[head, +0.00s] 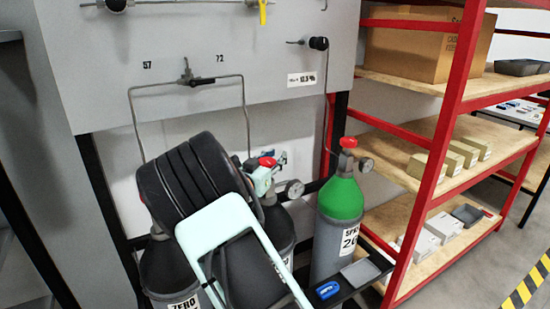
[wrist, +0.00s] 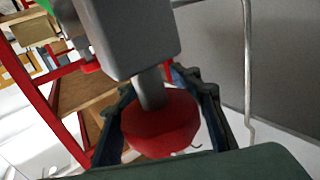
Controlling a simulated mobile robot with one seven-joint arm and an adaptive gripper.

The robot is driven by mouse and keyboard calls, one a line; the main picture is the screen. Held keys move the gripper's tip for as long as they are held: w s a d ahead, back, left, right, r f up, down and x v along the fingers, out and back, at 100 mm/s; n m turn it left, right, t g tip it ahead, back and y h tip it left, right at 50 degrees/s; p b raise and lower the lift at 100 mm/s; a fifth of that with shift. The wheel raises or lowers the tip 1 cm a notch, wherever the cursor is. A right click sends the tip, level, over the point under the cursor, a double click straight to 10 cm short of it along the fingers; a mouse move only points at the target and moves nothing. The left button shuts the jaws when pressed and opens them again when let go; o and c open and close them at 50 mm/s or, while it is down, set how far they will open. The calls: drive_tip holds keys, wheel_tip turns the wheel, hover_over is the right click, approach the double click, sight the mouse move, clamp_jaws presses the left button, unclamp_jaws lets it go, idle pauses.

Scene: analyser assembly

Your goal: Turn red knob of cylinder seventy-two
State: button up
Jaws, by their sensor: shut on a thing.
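A red knob (head: 267,161) sits on top of the middle grey cylinder (head: 281,222), below the pipe that comes down from the "72" label (head: 220,57). My gripper (head: 264,174) is at this knob, and my dark arm hides part of the cylinder. In the wrist view the red knob (wrist: 160,128) lies between the two fingers of my gripper (wrist: 160,105), which are shut on it. A grey valve stem and body (wrist: 135,35) join the knob.
A green-topped cylinder (head: 341,198) with its own red knob (head: 348,142) and a gauge stands to the right. A cylinder labelled "ZERO" (head: 165,270) stands at left. A red-framed shelf (head: 440,140) is at right. Thin pipes (head: 247,115) run close behind my gripper.

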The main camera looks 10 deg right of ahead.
drive_tip(key=shift+f, duration=0.1)
drive_tip(key=shift+c, duration=1.1)
